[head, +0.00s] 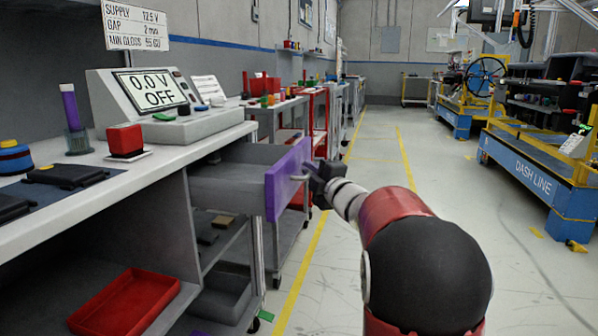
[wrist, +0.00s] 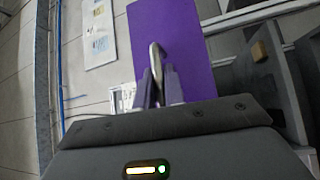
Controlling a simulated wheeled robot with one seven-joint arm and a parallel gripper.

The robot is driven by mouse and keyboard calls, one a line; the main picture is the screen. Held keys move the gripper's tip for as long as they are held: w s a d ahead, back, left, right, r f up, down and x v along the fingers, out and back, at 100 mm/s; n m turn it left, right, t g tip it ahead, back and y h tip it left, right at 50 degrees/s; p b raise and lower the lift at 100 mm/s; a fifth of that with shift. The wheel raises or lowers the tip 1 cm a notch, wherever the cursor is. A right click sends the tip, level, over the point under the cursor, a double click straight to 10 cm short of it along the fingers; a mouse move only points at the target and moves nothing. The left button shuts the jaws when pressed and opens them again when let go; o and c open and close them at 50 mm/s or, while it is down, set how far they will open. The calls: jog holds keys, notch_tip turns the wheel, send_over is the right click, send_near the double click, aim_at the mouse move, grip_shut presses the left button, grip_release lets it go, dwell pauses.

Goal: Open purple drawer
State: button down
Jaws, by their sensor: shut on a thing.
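The purple drawer front (head: 287,181) is at the right end of the white workbench in the head view. The drawer stands pulled out, with its grey side wall (head: 228,181) showing. Its pale bar handle (head: 301,178) sits on the purple face. My gripper (head: 317,180) is at the handle, shut on it. In the wrist view, the purple front (wrist: 170,35) fills the upper middle, and the handle (wrist: 155,58) runs between the fingers of my gripper (wrist: 160,85). The drawer's inside is mostly hidden.
A red tray (head: 125,302) lies below. Floor to the right is free up to the blue line cart (head: 530,175).

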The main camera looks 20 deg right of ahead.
jog(key=shift+s+d+f, duration=0.1)
dwell(0.3)
jog(key=c, duration=1.5)
grip_release()
jog(key=s+d, duration=0.1)
jog(key=s, duration=0.6)
jog(key=shift+s+f+b, duration=0.3)
jog(key=shift+f+b, duration=0.05)
jog(key=shift+f, duration=0.1)
